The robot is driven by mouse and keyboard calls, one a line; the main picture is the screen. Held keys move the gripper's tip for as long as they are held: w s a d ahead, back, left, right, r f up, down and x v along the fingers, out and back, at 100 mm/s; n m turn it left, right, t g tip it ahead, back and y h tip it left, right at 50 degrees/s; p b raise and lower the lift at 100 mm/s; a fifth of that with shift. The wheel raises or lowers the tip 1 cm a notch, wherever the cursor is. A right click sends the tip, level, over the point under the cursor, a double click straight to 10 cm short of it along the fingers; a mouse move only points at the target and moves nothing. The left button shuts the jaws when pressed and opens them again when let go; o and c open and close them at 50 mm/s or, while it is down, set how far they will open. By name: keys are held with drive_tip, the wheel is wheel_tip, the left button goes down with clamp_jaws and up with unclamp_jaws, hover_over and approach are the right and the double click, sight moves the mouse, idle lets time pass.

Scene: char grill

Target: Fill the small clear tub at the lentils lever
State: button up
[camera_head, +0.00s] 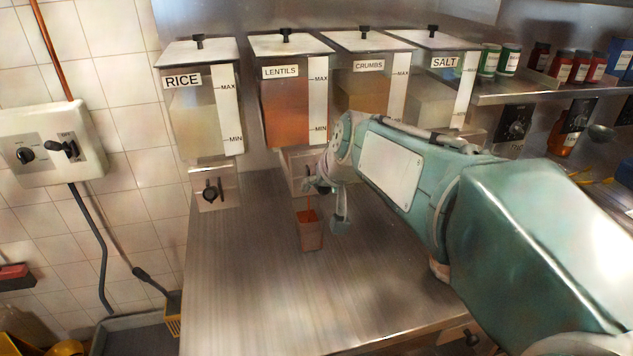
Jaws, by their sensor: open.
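The lentils dispenser (286,112) is a clear bin of orange lentils, second from the left, with its label near the top. Its lever is largely hidden behind my gripper. The small clear tub (311,238) stands upright on the steel counter below that dispenser. A thin orange stream (309,200) runs down from the outlet into the tub, and the tub looks orange inside; its fill level is hard to tell. My gripper (328,205) is open at the lentils outlet, just above and right of the tub. Whether a finger touches the lever is unclear.
Rice (203,113), crumbs (362,92) and salt (433,98) dispensers stand in the same row. A shelf (545,91) with jars is at the right. The steel counter (240,285) is bare at front left. A switch box (45,148) hangs on the tiled wall.

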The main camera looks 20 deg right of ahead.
drive_tip(key=v, duration=1.1)
drive_tip(key=shift+s+r, duration=0.25)
drive_tip(key=w+f+g, duration=0.1)
drive_tip(key=w+f, duration=0.1)
drive_tip(key=f, duration=0.1)
drive_tip(key=w+a+f+g, duration=0.1)
drive_tip(key=w+f, duration=0.1)
drive_tip(key=f, duration=0.1)
drive_tip(key=w+f, duration=0.3)
drive_tip(key=shift+a+f+g, duration=0.15)
drive_tip(key=shift+f+g, duration=0.1)
drive_tip(key=shift+g, duration=0.15)
drive_tip(key=shift+s, duration=0.1)
clamp_jaws()
